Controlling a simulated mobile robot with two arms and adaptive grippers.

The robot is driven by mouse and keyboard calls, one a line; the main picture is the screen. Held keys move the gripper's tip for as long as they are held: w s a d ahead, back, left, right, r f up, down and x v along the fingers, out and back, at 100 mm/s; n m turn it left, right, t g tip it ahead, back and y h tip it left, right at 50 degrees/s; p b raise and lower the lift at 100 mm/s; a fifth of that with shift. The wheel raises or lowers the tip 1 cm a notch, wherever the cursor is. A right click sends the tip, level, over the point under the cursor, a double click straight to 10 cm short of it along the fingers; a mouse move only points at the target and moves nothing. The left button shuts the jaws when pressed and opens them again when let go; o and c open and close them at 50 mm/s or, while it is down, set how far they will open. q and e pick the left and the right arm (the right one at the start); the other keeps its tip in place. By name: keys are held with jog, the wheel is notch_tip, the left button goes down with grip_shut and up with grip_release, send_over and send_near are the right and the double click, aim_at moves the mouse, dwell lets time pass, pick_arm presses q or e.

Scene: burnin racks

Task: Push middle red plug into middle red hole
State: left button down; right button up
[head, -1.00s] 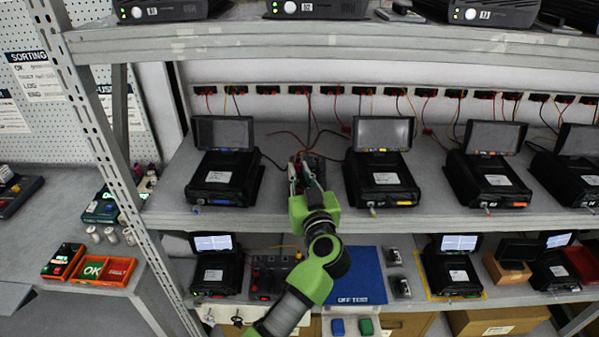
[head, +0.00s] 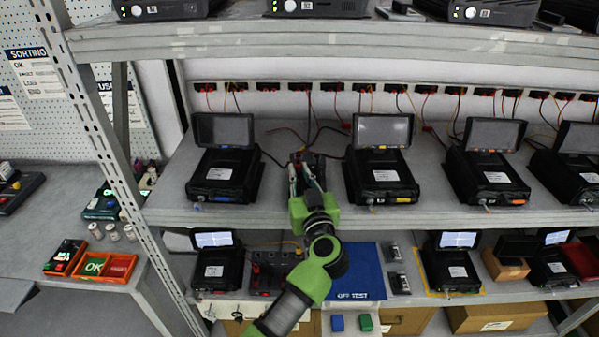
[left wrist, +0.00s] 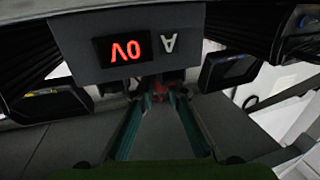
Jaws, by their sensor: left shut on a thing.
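My left gripper (head: 305,174) reaches in on the upper of the two device shelves, between two black devices. Its fingers point at a dark block (head: 312,157) with red parts and leads at the back. In the left wrist view the two teal fingers come together on a small red plug (left wrist: 160,91), which is mostly hidden by the fingertips. The middle red hole cannot be made out, nor how deep the plug sits. My right gripper is not in view.
A black device with a screen (head: 222,176) stands left of my gripper and another (head: 381,176) stands right. A row of wall sockets with red and yellow leads (head: 330,87) runs behind. The lower shelf holds a blue mat (head: 362,275) and a black multi-socket block (head: 270,272).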

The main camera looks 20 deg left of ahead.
pick_arm(q)
jog(key=shift+f+p, duration=0.5)
jog(key=shift+f, duration=0.25)
dwell(0.6)
jog(key=c, duration=1.9)
grip_release()
jog(key=shift+s, duration=0.1)
jog(key=o, duration=0.4)
jog(key=shift+s+a, duration=0.1)
jog(key=shift+w+d+r+p, duration=0.1)
jog(key=shift+r+p, duration=0.35)
jog(key=shift+r, duration=0.3)
jog(key=shift+w+d+r+p, duration=0.1)
jog(key=shift+r+p, duration=0.35)
jog(key=shift+r, duration=0.25)
jog(key=shift+a+r, duration=0.1)
jog(key=shift+r, duration=1.25)
